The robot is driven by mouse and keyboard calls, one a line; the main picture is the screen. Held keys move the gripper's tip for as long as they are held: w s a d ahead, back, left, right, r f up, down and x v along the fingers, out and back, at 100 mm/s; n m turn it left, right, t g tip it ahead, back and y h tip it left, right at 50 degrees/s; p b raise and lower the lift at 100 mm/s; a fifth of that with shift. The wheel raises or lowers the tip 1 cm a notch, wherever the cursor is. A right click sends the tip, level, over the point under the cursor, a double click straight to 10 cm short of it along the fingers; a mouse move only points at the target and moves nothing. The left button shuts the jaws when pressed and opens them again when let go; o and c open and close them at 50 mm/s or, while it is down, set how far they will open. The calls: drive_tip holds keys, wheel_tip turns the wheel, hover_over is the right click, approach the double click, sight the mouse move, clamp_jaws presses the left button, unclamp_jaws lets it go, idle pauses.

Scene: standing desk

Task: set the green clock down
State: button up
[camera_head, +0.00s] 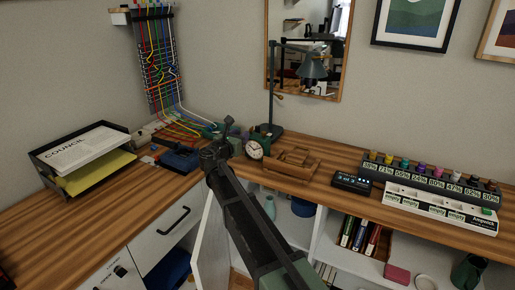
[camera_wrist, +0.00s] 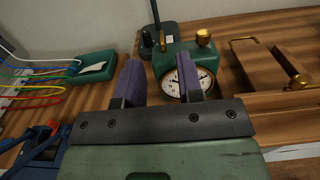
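The green clock (camera_head: 255,149) has a round white dial and stands upright on the wooden desk, in front of the lamp's base. In the wrist view the clock (camera_wrist: 205,58) shows its green body, brass knobs and dial, partly hidden behind my right-hand finger. My gripper (camera_head: 222,128) is just left of the clock in the head view. The gripper appears empty.
A wooden piece with brass handles (camera_wrist: 270,65) lies right of the clock. The desk lamp (camera_head: 272,100) stands behind it. A green box with coloured cables (camera_wrist: 85,68) is to the left. A small black display (camera_head: 352,182) sits further right. Bare desk (camera_head: 155,205) shows at front left.

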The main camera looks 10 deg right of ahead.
drive_tip(key=x, duration=0.9)
drive_tip(key=shift+f, duration=0.2)
drive_tip(key=shift+s, duration=0.15)
clamp_jaws()
idle(0.9)
